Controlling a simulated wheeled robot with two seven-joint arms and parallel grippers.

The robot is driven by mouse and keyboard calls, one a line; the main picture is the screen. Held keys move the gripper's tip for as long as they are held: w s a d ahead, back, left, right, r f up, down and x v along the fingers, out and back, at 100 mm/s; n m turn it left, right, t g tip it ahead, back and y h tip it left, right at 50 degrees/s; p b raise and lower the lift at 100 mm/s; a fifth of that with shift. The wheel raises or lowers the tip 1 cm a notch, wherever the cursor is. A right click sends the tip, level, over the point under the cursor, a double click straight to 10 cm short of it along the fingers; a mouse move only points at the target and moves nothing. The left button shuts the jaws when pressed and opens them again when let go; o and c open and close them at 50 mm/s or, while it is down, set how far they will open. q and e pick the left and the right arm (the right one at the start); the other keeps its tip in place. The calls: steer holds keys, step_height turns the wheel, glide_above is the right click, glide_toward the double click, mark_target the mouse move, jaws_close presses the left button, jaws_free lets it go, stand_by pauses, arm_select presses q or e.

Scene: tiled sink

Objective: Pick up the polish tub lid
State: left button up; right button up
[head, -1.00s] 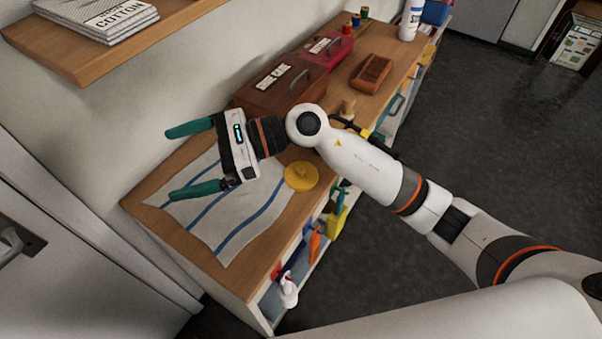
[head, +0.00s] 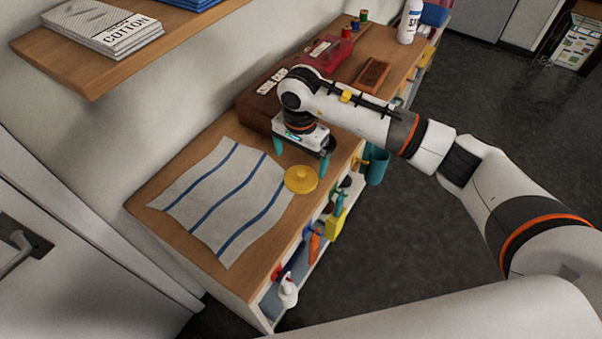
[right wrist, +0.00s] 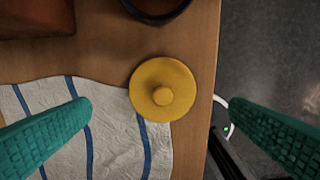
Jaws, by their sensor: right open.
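The polish tub lid is a round yellow disc with a small centre knob (head: 301,180). It lies flat at the right edge of the striped cloth, near the worktop's front edge. My right gripper (head: 300,160) is open and empty, pointing down just behind the lid in the head view. In the right wrist view the lid (right wrist: 163,90) shows below the gripper, in the gap between the two green fingers (right wrist: 162,108). The fingers do not touch it. My left gripper is not in view.
The white cloth with blue stripes (head: 215,200) covers the worktop's near end. A brown box (head: 258,106), a red box (head: 325,52) and a brown brush (head: 371,75) stand farther along. A dark round rim (right wrist: 155,10) shows beyond the lid. Shelves hold bottles (head: 288,291).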

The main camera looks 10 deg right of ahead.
mark_target(301, 172)
step_height(301, 172, down, 5)
steer(key=shift+s+d+r+p, duration=0.1)
steer(key=shift+s+r+p, duration=0.05)
steer(key=shift+p, duration=1.1)
steer(key=shift+f, duration=0.5)
steer(key=c, duration=1.1)
